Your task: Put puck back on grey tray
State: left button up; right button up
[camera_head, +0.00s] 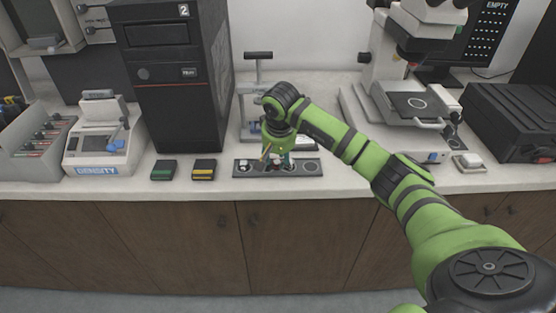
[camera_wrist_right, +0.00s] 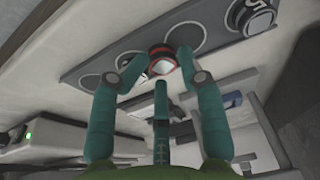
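The grey tray (camera_head: 314,174) lies on the bench near its front edge, with a row of round recesses. My right gripper (camera_head: 278,160) points down over its middle. In the right wrist view, a puck with a red and black rim and a pale face (camera_wrist_right: 161,63) is at the tray (camera_wrist_right: 228,33), between the teal fingertips of my right gripper (camera_wrist_right: 162,60). The fingers look spread, with small gaps beside the puck. I cannot tell whether it is fully seated. In the head view the gripper hides this puck. My left gripper is not in view.
Another puck (camera_wrist_right: 258,17), dark-rimmed, sits at one tray end. A small press (camera_head: 252,100) stands behind the tray. Green-marked (camera_head: 164,170) and yellow-marked (camera_head: 204,169) blocks lie left of it. A black tower (camera_head: 170,90) and a microscope (camera_head: 405,90) flank the area.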

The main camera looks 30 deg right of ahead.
jog(key=b+v, duration=0.1)
jog(key=v, duration=1)
jog(key=shift+r, duration=0.1)
